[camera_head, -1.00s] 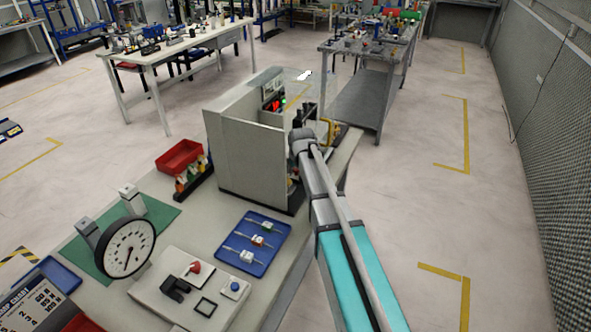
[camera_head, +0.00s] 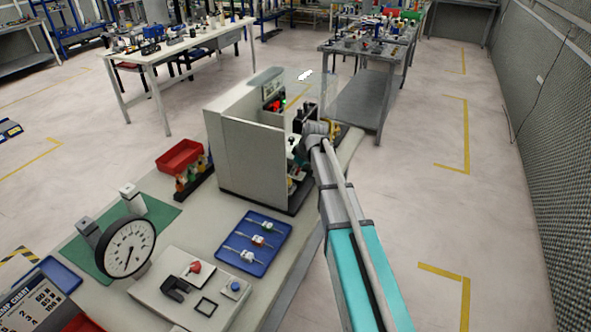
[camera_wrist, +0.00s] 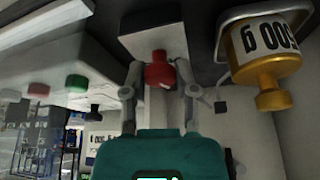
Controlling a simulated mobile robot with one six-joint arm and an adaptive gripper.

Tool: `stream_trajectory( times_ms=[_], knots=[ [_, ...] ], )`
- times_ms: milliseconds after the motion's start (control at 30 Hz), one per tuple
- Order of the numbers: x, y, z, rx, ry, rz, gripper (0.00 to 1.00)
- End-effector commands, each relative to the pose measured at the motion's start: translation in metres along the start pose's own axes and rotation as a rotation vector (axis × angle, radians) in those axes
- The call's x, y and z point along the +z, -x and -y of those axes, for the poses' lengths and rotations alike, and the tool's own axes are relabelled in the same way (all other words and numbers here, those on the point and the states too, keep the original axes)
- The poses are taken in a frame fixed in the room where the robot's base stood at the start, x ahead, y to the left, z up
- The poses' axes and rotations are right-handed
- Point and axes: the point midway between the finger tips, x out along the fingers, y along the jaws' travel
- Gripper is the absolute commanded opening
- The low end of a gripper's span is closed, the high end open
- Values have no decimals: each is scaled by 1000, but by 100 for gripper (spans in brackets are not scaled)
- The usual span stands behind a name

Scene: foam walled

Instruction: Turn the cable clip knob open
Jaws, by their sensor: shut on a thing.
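A red knob (camera_wrist: 158,70), which I take to be the cable clip knob, stands in the middle of the wrist view in front of a pale grey block (camera_wrist: 152,38). My gripper (camera_wrist: 158,82) has one finger on each side of the knob and is shut on it. The fingers partly cover the knob's sides, and I cannot tell how far it is turned. In the head view the knob cannot be made out behind the grey cabinet and my arm.
Red (camera_wrist: 38,88) and green (camera_wrist: 75,82) buttons are at left. The grey cabinet (camera_head: 255,165) walls the work area. A blue tray (camera_head: 252,243) and a dial gauge (camera_head: 129,247) are on the bench.

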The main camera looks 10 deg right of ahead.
Motion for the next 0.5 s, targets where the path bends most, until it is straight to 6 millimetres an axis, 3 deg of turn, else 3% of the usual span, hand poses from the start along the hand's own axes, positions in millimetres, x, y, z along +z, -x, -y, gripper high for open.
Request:
stream_trajectory(
  times_ms=[500],
  knots=[
    [1,0,-2,-26,72,3,0]
  ],
)
